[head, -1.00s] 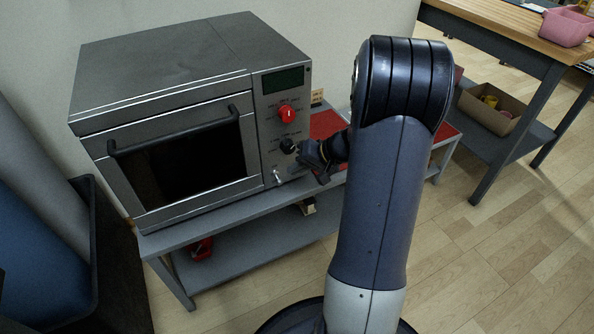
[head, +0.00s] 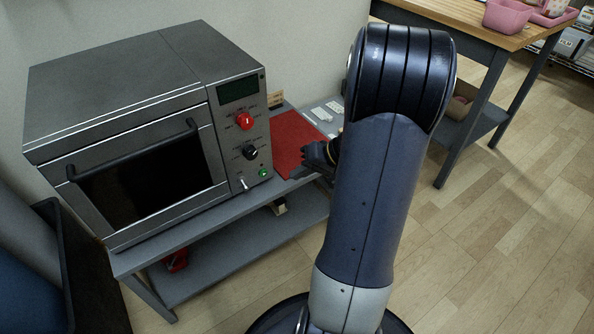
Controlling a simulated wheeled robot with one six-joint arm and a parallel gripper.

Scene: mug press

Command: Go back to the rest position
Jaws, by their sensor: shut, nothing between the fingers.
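My gripper (head: 318,155) shows as a dark shape left of my arm in the head view, in front of the red mat. It is shut with nothing between its fingers, and my own arm hides part of it. It is to the right of the grey press oven (head: 130,150), apart from its control panel. The oven's door is closed, with a dark window and a black handle. The panel carries a red knob (head: 244,121), a black knob (head: 250,152), a small lever switch (head: 243,183) and a green button (head: 263,172).
The oven stands on a grey bench (head: 225,212) with a lower shelf. A red mat (head: 288,133) lies beside it. A wooden-topped table (head: 455,24) with pink containers (head: 506,16) stands at the back right. A dark bin (head: 88,270) is at lower left. The floor at right is clear.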

